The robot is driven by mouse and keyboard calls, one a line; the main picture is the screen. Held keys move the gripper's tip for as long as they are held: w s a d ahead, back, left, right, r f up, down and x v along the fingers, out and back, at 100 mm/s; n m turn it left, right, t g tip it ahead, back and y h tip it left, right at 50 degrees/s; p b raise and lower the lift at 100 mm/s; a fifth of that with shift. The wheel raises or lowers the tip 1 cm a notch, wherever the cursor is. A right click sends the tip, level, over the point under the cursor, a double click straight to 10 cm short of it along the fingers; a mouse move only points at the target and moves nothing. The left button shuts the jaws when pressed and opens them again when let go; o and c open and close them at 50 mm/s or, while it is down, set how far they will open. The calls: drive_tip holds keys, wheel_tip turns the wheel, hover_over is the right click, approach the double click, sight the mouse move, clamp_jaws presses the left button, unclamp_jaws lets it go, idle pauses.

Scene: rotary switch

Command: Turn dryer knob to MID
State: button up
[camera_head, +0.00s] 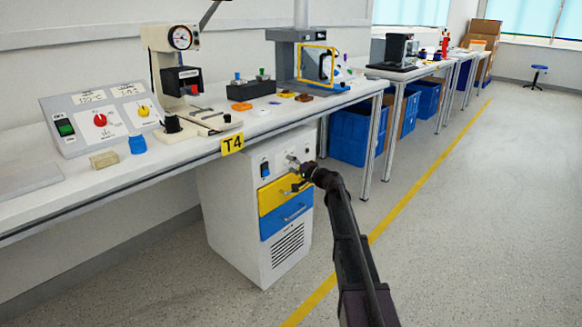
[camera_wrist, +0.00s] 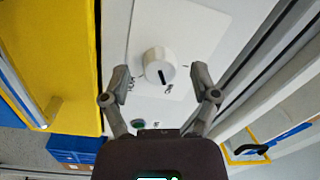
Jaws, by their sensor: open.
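The dryer is a white cabinet (camera_head: 226,208) under the bench, with a yellow drawer front (camera_head: 270,197) and a blue one (camera_head: 286,216). Its white round knob (camera_wrist: 154,63) shows in the wrist view on a pale panel (camera_wrist: 190,30). A black mark on the knob's face points toward the picture's bottom, slightly right. The labels around the knob are too small to read. My gripper (camera_wrist: 160,74) is open, one finger to each side of the knob, with visible gaps. In the head view my gripper (camera_head: 292,180) is at the cabinet's upper front and partly hides the panel.
A dark rocker switch (camera_head: 265,169) sits on the panel left of my gripper. A green round part (camera_wrist: 138,123) shows below the knob in the wrist view. The bench edge (camera_head: 190,157) runs above the cabinet. The floor right of the cabinet is clear.

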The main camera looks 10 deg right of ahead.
drive_tip(key=shift+n, duration=0.3)
drive_tip(key=n, duration=0.5)
drive_tip(key=shift+n, duration=0.3)
drive_tip(key=n, duration=0.6)
drive_tip(key=shift+d+p, duration=0.1)
drive_tip(key=shift+p, duration=0.3)
drive_tip(key=v, duration=1.4)
drive_tip(key=s+a+r+g+h+p, duration=0.2)
drive_tip(key=s+a+r+g+p, duration=0.3)
drive_tip(key=p, duration=0.8)
drive_tip(key=s+a+r+m+g+h+p, duration=0.1)
drive_tip(key=s+a+r+g+h+p, duration=0.1)
drive_tip(key=s+a+r+g+p, duration=0.3)
drive_tip(key=shift+s+a+r+p, duration=1.8)
drive_tip(key=shift+s+a+p, duration=0.85)
drive_tip(key=shift+s+p, duration=1.3)
drive_tip(key=shift+w+p, duration=0.45)
